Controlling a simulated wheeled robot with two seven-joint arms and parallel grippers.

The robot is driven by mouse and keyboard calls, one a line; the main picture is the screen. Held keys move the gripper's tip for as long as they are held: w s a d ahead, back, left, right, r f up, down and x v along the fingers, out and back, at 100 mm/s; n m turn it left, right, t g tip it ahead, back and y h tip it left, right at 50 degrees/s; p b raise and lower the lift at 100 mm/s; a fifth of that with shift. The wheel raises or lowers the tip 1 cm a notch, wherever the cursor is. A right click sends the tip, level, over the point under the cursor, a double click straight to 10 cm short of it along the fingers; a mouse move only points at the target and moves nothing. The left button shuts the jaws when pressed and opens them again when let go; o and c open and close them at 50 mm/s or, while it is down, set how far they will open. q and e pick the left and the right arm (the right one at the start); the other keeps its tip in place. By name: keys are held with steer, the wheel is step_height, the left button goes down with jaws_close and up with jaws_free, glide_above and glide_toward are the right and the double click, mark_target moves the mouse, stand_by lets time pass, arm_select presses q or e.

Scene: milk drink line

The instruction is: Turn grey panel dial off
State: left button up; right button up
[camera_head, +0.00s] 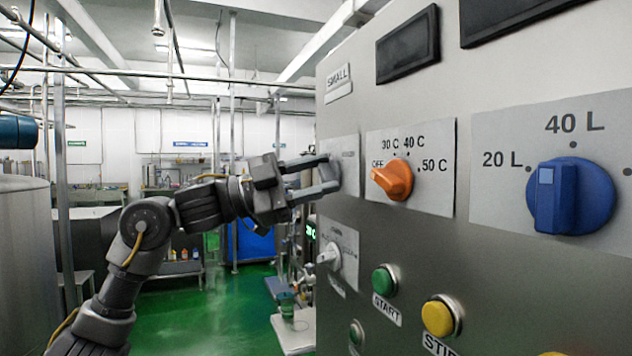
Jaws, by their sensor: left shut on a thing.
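The grey dial (329,173) sits on a small light plate at the upper left of the metal panel, under the SMALL label. My left gripper (328,174) comes in from the left and is shut on this dial, one finger above it and one below. The fingers hide much of the dial, and I cannot read its pointer or the lettering on its plate. My right gripper is not in view.
To the right are an orange dial (393,180) with its pointer towards OFF and a blue dial (572,197). Below are a pale dial (329,257), a green START button (384,280) and a yellow button (440,316). Green floor lies left of the panel.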

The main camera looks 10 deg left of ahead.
arm_select(q)
steer(key=shift+n, duration=0.4)
steer(key=o, duration=0.8)
steer(key=shift+o, duration=0.2)
steer(key=shift+a+f, duration=0.1)
steer(key=b+v, duration=0.4)
steer(key=v, duration=0.6)
steer(key=shift+s+a+f, duration=0.15)
steer(key=shift+a+f, duration=0.05)
steer(key=shift+a, duration=0.1)
